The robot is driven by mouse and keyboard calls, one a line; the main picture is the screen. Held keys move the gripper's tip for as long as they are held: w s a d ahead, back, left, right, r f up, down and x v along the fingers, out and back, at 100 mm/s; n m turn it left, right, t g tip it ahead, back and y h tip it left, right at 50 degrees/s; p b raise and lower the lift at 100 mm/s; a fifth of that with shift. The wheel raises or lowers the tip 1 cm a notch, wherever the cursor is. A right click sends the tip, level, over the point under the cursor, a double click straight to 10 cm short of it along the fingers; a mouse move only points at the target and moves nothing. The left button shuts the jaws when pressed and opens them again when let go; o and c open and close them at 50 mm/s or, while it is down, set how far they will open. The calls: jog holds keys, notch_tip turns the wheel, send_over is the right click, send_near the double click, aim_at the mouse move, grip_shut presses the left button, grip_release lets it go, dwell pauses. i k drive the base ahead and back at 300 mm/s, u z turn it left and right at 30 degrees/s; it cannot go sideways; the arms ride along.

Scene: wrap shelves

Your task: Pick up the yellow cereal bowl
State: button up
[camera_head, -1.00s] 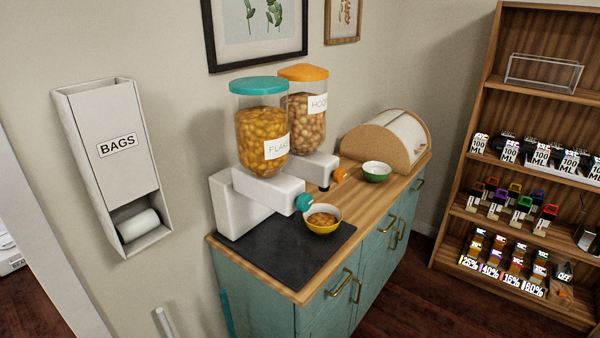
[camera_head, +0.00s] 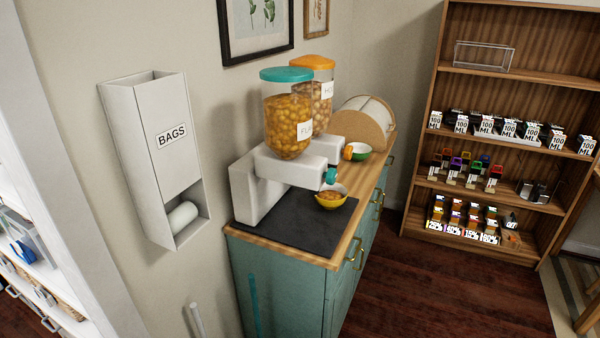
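The yellow cereal bowl (camera_head: 331,203) sits upright on the black mat (camera_head: 290,232) on the wooden counter top, near its front edge. Orange-brown cereal shows inside it, and its inner rim looks white. It stands just below the teal spout (camera_head: 330,177) of the flakes dispenser (camera_head: 288,125), which has a teal lid. My gripper is not in view.
A green bowl (camera_head: 357,152) stands farther back on the counter, below the orange spout of a second dispenser (camera_head: 322,105). A round-topped wooden bin (camera_head: 362,125) is behind it. A bag dispenser (camera_head: 160,155) hangs on the left wall. Dark floor (camera_head: 450,285) is clear at right.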

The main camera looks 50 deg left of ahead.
aim_at(331, 197)
jog(key=u, duration=1.6)
